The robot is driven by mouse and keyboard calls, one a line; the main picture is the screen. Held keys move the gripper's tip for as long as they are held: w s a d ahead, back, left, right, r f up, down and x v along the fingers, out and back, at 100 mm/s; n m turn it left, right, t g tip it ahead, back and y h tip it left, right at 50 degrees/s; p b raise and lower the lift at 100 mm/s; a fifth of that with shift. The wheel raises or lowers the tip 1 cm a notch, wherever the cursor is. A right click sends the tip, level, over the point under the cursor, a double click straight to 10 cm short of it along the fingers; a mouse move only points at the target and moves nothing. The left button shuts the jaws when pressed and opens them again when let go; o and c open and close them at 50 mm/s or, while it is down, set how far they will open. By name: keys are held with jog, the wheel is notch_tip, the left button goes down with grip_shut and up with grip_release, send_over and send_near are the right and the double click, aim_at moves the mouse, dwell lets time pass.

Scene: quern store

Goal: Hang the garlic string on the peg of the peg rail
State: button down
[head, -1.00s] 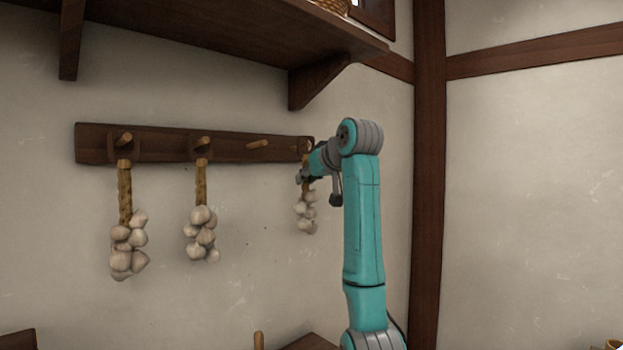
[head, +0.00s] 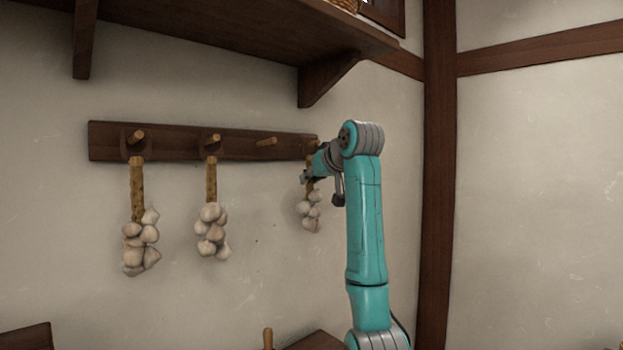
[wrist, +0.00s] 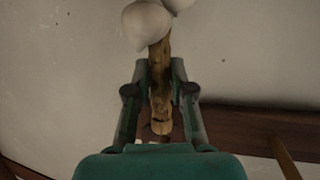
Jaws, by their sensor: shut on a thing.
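My gripper (head: 312,174) is shut on the braided stem of a garlic string (head: 310,212), at the right end of the peg rail (head: 180,146). The pale bulbs hang below the jaws. In the wrist view the tan stem (wrist: 160,80) runs between my fingers (wrist: 160,90), with bulbs at the top edge. The rail is dark wood with light wooden pegs.
Two other garlic strings hang on the left peg (head: 136,137) and the second peg (head: 213,138). A dark shelf (head: 230,25) with brackets juts out above the rail. A dark post (head: 437,180) stands to the right. Dark wooden furniture (head: 318,341) shows at the bottom edge.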

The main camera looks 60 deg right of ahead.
jog(key=c, duration=0.9)
grip_release()
jog(key=v, duration=0.7)
jog(key=shift+s+a+r, duration=0.1)
jog(key=shift+s, duration=0.1)
